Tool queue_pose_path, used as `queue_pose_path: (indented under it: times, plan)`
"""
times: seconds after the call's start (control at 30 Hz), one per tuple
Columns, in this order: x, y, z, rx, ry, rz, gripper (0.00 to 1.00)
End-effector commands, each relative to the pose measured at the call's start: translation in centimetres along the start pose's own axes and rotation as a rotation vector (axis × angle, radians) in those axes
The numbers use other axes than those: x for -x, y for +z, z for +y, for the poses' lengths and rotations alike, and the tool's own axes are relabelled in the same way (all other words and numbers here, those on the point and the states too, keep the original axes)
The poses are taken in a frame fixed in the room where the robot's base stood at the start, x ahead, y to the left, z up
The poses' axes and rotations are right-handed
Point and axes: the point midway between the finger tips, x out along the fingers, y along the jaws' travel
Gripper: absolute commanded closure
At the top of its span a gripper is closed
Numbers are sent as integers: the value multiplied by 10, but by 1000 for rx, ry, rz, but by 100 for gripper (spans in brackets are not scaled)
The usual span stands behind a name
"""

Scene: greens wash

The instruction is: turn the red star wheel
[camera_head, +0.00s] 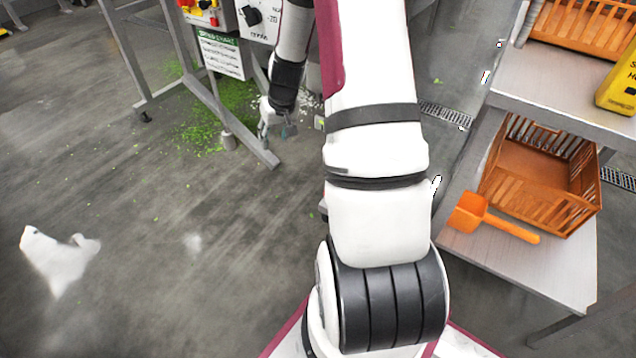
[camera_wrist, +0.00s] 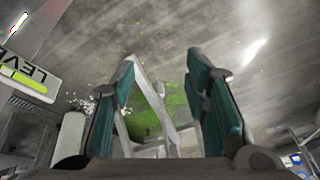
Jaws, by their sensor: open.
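I cannot make out a red star wheel for certain in either view. Small red parts (camera_head: 187,3) show on a control box at the top edge of the head view, cut off by the frame; I cannot tell whether one is the wheel. My gripper (camera_head: 278,128) hangs low beside the metal stand, below the control boxes. In the wrist view my gripper (camera_wrist: 163,75) shows its two teal-padded fingers wide apart with nothing between them. Beyond the fingers are the stand's legs and green scraps on the floor.
The metal stand (camera_head: 205,95) is close to my gripper. The floor at left is mostly clear.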

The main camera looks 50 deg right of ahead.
Motion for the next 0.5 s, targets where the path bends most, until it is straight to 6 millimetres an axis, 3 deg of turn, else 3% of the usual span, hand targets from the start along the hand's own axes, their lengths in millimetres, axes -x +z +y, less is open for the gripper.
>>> queue_pose_path:
  times: [0.03,0.17,0.3,0.5]
  plan:
    - [-23,4,21,-33,12,3,58]
    - [-74,14,71,-104,56,34,58]
    - [-125,38,125,-182,114,58,58]
    - [-177,78,177,-266,190,72,58]
